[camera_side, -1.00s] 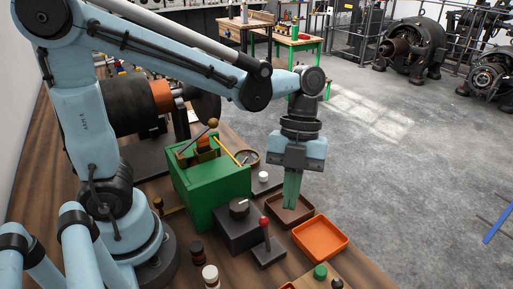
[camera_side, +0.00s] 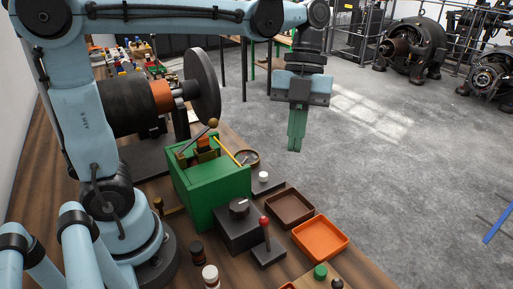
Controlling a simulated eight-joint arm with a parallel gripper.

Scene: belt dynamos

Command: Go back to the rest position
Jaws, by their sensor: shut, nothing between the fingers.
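My gripper (camera_side: 296,146) hangs at the upper middle of the side view, pointing down. Its green fingers are shut together with nothing between them. It is raised well clear of the bench, above and behind the brown tray (camera_side: 290,222) in the picture. Nothing touches the fingers.
An orange tray (camera_side: 321,254) lies beside the brown one. A green box (camera_side: 195,200) with small items on top, a dark knob box (camera_side: 240,238) and a red-tipped lever (camera_side: 265,235) stand to the left. A large dark drum machine (camera_side: 128,107) stands behind. Open floor lies right.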

